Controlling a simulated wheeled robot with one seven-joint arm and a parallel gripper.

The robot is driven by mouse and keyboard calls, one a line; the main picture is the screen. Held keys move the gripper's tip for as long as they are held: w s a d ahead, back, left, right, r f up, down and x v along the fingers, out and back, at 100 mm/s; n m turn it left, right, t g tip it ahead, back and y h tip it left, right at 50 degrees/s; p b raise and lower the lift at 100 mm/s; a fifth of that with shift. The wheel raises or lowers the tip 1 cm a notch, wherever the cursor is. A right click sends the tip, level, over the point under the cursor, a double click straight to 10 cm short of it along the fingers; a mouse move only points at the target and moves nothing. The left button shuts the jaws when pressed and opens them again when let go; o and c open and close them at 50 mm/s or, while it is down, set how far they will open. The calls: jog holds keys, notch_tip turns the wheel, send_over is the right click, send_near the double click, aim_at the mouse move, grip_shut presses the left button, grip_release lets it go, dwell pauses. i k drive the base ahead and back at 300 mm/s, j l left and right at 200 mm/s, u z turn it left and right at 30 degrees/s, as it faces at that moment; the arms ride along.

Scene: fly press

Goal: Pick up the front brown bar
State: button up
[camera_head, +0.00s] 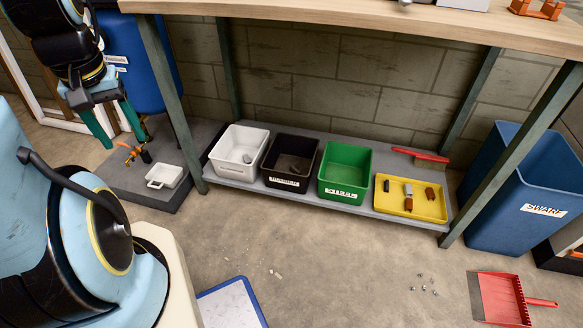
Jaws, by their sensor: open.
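A yellow tray (425,214) sits at the right end of the low grey shelf under the workbench. A small brown bar (408,205) stands in it towards the front, just below a light grey piece (408,188). A second brown piece (430,192) stands further right and back, and a dark piece (387,185) is on the left. My gripper (125,142) is at the upper left, its two green fingers pointing down and spread apart with nothing between them. It is far from the tray.
White (228,171), black (283,184) and green (344,193) bins stand left of the tray. The wooden benchtop (400,24) overhangs the shelf, with legs at both ends. A blue swarf bin (500,221) stands right. A red dustpan (498,298) lies on the otherwise largely open floor.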

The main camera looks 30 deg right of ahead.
aim_at(409, 202)
jog(key=k+l, duration=0.1)
jog(key=l, duration=0.45)
jog(key=k+l, duration=0.1)
jog(key=l, duration=0.45)
jog(key=k+l, duration=0.1)
jog(key=l, duration=0.45)
jog(key=k+l, duration=0.15)
jog(key=l, duration=0.4)
jog(key=k+l, duration=0.1)
jog(key=l, duration=0.4)
